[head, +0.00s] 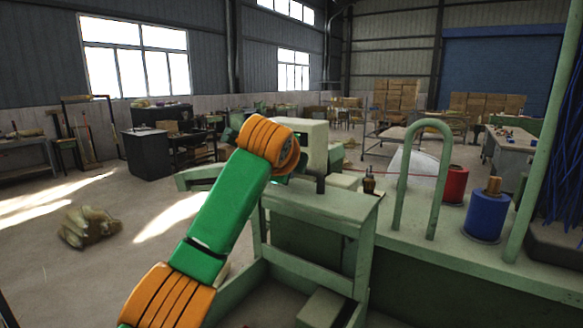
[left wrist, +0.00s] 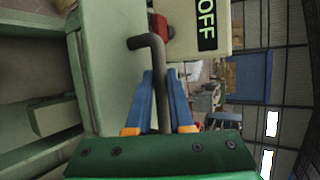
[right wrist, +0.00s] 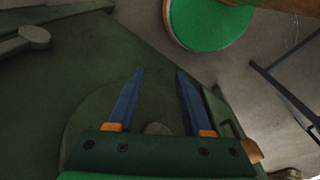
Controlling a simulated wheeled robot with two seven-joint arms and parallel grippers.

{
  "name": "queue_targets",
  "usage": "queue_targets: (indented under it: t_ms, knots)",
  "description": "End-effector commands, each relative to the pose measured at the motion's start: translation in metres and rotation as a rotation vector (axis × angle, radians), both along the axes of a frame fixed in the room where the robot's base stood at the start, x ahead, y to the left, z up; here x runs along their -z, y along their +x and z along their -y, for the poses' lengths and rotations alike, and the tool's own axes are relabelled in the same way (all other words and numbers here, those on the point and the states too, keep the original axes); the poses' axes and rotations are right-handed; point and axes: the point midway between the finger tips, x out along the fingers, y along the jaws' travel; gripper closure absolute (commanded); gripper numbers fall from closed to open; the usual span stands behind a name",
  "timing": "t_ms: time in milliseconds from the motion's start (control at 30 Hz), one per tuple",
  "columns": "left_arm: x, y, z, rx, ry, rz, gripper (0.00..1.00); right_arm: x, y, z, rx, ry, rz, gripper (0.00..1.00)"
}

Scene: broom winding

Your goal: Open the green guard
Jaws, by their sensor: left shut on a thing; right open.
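My left gripper (left wrist: 160,74) is shut on a dark bent handle (left wrist: 146,41), with one blue finger on each side of its rod. The handle is beside a light green panel (left wrist: 100,75), which looks like part of the green guard; the joint between them is unclear. In the head view the green machine frame (head: 318,205) stands beyond my left arm, whose orange wrist hides the fingers. A short dark post (head: 320,184) shows just right of the wrist. My right gripper (right wrist: 159,76) is open and empty over a dark green surface (right wrist: 60,90); it is out of the head view.
A cream box with an OFF label (left wrist: 206,22) and a red knob (left wrist: 162,27) is close beyond the handle. A green hoop (head: 400,180), a red spool (head: 455,185) and a blue spool (head: 487,215) stand on the right. Open floor (head: 60,265) lies left.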

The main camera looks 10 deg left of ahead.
Motion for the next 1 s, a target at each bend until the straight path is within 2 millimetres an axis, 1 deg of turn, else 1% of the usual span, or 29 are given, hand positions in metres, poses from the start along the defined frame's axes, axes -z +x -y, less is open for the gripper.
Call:
queue_targets:
  t_ms: [33,200,233,333,567,667,700,800,900,1000]
  knots:
    - [0.003,0.000,0.000,0.001,0.000,-0.007,1.00,0.000,0.000,0.000,0.000,0.000,-0.001,0.50]
    - [0.003,0.000,0.000,0.001,0.000,-0.006,1.00,0.000,-0.001,0.000,0.000,0.000,-0.002,0.50]
    - [0.003,0.000,0.000,0.001,0.000,-0.006,0.78,0.000,-0.001,0.000,0.000,0.000,-0.002,0.50]
    - [0.002,0.000,0.000,0.001,-0.001,-0.005,0.51,0.000,-0.001,0.000,0.000,0.000,-0.002,0.50]
    - [0.002,-0.001,0.000,0.001,-0.002,-0.003,0.50,0.003,-0.001,0.000,0.000,0.000,-0.002,0.50]
    - [0.000,-0.014,0.002,0.002,-0.002,0.003,0.50,0.019,-0.001,0.000,0.000,0.000,-0.002,0.50]
    - [-0.003,-0.022,0.003,0.002,-0.002,0.005,0.50,0.028,-0.001,0.000,0.000,0.000,-0.002,0.50]
    - [-0.015,-0.043,0.005,0.001,-0.001,0.005,0.50,0.039,-0.001,0.000,0.000,0.000,-0.002,0.50]
    - [-0.025,-0.057,0.006,0.001,-0.001,0.003,0.50,0.044,-0.001,0.000,0.000,0.000,-0.001,0.50]
    - [-0.030,-0.064,0.007,0.001,0.000,0.001,0.50,0.045,-0.001,0.000,0.000,0.000,-0.001,0.50]
